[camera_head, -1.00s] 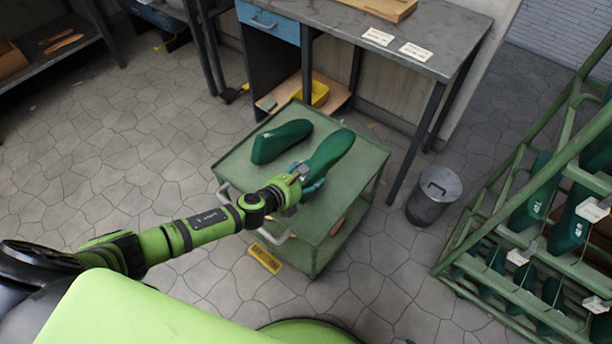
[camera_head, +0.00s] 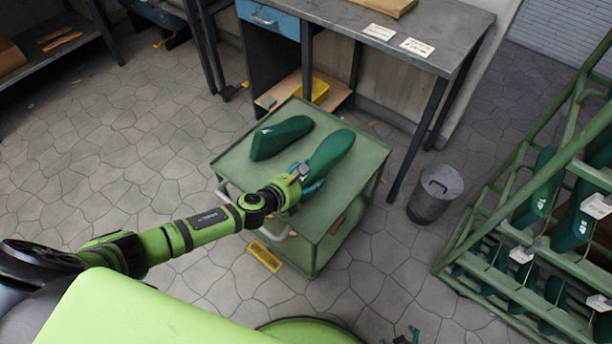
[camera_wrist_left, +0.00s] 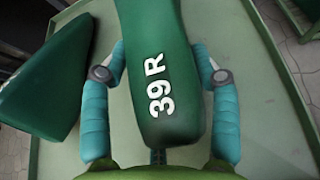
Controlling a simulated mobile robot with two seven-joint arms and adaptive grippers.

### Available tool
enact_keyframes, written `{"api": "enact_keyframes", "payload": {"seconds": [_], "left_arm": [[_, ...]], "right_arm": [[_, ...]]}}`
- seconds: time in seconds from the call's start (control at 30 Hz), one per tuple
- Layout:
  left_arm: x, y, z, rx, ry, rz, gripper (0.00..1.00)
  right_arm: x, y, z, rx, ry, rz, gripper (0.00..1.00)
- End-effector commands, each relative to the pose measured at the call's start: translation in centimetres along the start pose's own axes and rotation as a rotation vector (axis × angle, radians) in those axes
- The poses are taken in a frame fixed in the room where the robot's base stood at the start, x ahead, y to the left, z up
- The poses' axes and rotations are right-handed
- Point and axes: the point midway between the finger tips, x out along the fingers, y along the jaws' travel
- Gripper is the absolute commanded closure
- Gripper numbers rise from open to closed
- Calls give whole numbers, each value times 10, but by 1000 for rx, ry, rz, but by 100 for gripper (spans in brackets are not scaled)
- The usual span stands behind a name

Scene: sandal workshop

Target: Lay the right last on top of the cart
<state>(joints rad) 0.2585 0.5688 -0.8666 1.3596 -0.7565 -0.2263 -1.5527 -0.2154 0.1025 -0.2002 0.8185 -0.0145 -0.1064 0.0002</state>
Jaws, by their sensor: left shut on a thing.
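The right last (camera_head: 331,151) is dark green and marked "39 R" in the left wrist view (camera_wrist_left: 157,75). My left gripper (camera_head: 304,184) is shut on its near end, with one teal finger on each side. The last is at the top of the green cart (camera_head: 232,165); I cannot tell whether it rests on the surface or hangs just above it. A second green last (camera_head: 281,137) lies on the cart top to the left, apart from the held one; it also shows in the left wrist view (camera_wrist_left: 45,75). My right gripper is not in view.
A green rack (camera_head: 480,225) with several hanging tagged lasts stands at the right. A grey bin (camera_head: 434,196) stands between cart and rack. A workbench (camera_head: 440,32) with a blue drawer is behind the cart. The cart top's front left is bare.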

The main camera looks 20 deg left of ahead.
Motion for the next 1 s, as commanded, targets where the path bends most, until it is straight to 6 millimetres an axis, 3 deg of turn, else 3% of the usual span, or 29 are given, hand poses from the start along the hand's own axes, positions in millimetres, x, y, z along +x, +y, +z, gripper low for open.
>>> {"api": "enact_keyframes", "payload": {"seconds": [0.7,0.73,0.8,1.0], "left_arm": [[3,0,-4,-1,-4,-1,71],[3,0,-4,-1,-4,-1,34],[3,0,-3,0,-4,-1,11],[3,0,-4,0,-2,-1,11]], "right_arm": [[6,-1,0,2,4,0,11],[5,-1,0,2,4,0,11],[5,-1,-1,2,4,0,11],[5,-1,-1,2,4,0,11]]}}
